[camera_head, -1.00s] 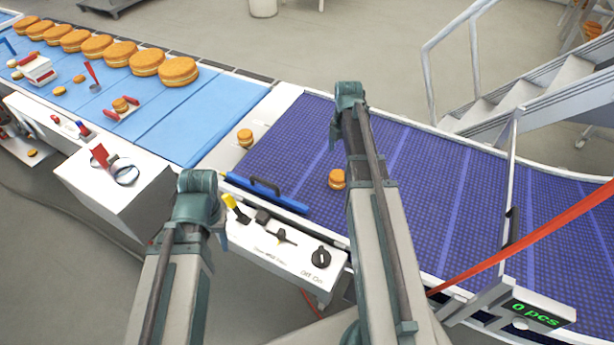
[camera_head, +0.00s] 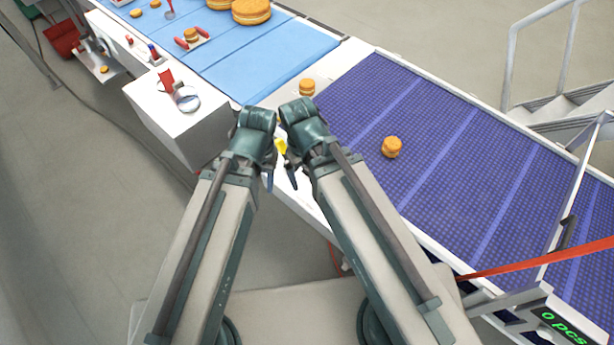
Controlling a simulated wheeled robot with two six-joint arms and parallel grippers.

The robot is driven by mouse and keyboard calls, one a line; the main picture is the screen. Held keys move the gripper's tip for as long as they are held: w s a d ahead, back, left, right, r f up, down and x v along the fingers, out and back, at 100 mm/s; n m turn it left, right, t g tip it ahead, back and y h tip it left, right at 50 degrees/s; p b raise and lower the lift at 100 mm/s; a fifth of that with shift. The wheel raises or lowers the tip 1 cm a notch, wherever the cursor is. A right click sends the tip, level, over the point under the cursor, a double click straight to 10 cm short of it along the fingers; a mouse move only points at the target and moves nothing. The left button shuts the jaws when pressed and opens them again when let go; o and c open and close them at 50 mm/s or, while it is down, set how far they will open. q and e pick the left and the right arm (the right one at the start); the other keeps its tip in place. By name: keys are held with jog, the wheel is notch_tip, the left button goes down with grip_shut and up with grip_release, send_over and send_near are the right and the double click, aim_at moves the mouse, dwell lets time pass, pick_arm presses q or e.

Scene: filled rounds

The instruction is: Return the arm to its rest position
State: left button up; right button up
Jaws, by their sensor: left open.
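My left arm comes in from the lower left and folds at a teal joint. My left gripper (camera_head: 271,177) is open, small and dark, hanging just past that joint at the front of the white conveyor frame. No object shows in it. My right arm rises from the lower right, its teal joint close beside the left one. Dark tips of my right gripper (camera_head: 291,177) show partly below that joint, and their opening cannot be made out.
A small round filled cake (camera_head: 391,147) lies on the purple belt (camera_head: 440,170); another (camera_head: 307,87) sits on the white strip. A yellow switch (camera_head: 281,146) shows between the arms. A white box (camera_head: 180,110) stands left. Grey floor is clear at lower left.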

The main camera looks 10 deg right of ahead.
jog(key=shift+s+a+m, duration=0.4)
jog(key=shift+s, duration=0.05)
notch_tip(320, 180, down, 5)
jog(key=b, duration=0.4)
jog(key=shift+r+b, duration=0.2)
jog(key=shift+b, duration=0.1)
